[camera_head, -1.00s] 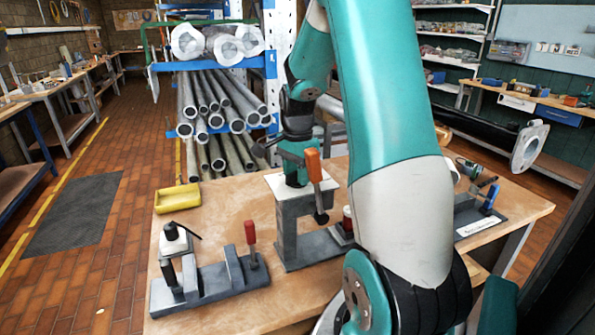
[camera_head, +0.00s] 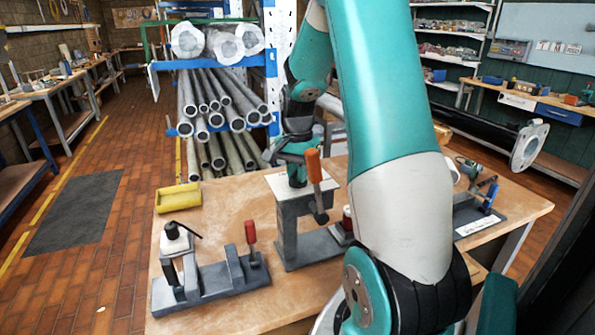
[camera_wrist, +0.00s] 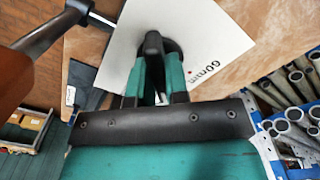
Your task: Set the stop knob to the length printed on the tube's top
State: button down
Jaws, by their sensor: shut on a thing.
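My gripper (camera_wrist: 152,85) points down at a white plate (camera_wrist: 125,45) and is shut on a black knob (camera_wrist: 153,43) in the wrist view. The plate bears the print "60mm" and a small red dot beside the knob. In the head view the white plate (camera_head: 276,184) lies on top of a grey stand (camera_head: 290,225), with my gripper (camera_head: 297,178) over it. The knob is hidden there by my gripper. I cannot tell which piece is the tube with the printed length, and I can read no such print on one.
An orange-handled clamp (camera_head: 314,166) stands close to my gripper. A grey fixture with a red handle (camera_head: 250,232) is at the front left of the bench. A yellow tray (camera_head: 178,197) lies behind it. A rack of pipes (camera_head: 215,95) stands behind the bench.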

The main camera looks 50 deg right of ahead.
jog(key=c, duration=1.1)
grip_release()
notch_tip(320, 180, up, 17)
jog(key=shift+r+b, duration=0.2)
jog(key=shift+b, duration=0.8)
